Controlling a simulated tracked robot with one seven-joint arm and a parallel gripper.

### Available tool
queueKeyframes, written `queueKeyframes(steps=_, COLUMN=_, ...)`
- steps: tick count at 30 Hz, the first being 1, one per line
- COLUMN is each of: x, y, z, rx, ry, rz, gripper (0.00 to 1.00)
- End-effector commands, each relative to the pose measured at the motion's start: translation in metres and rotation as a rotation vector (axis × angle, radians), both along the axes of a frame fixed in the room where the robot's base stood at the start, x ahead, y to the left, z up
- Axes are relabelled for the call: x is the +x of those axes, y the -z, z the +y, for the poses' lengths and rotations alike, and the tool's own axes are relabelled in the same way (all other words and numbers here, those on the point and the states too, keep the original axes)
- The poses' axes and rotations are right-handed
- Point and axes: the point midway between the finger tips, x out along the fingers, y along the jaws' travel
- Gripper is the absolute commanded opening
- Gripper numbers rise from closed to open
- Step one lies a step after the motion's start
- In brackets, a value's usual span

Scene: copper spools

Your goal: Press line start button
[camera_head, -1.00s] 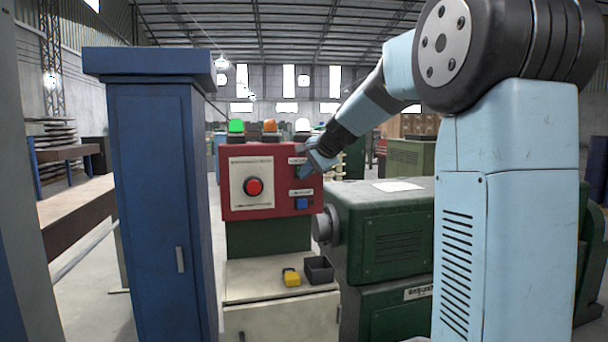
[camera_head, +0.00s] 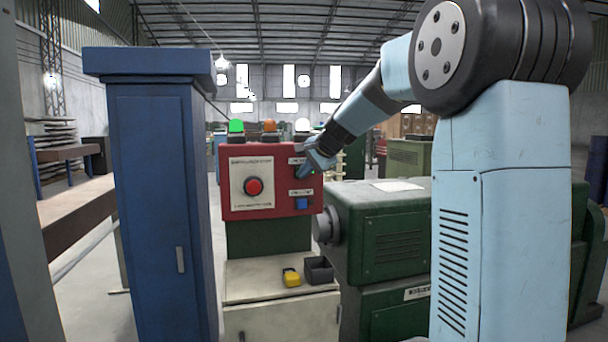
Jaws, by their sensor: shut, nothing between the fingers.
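A red control panel (camera_head: 236,205) stands upright in the middle of the view. It carries a large red round button (camera_head: 254,187) on a pale plate and a small blue square button (camera_head: 301,203) under a label at its lower right. My gripper (camera_head: 305,167) is at the panel's upper right, just above the blue button. It is shut and holds nothing. It covers whatever lies on the panel behind it; I cannot tell whether it touches the panel. Green (camera_head: 236,126), orange (camera_head: 270,126) and white (camera_head: 303,125) lamps sit on top of the panel.
A tall blue cabinet (camera_head: 150,200) stands close at the left. A green machine (camera_head: 385,235) stands at the right, beside the panel. A yellow object (camera_head: 291,278) and a dark open box (camera_head: 319,270) lie on the pale cabinet top (camera_head: 250,280) below the panel.

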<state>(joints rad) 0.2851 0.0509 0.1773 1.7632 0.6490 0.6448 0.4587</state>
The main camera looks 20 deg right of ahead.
Motion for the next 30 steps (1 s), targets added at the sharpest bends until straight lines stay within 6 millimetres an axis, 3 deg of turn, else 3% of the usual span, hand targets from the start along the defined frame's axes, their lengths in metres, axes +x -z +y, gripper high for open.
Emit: queueKeyframes(steps=30, x=-0.017, y=0.0, z=-0.001, rx=0.001, ry=0.001, rz=0.0, gripper=0.0)
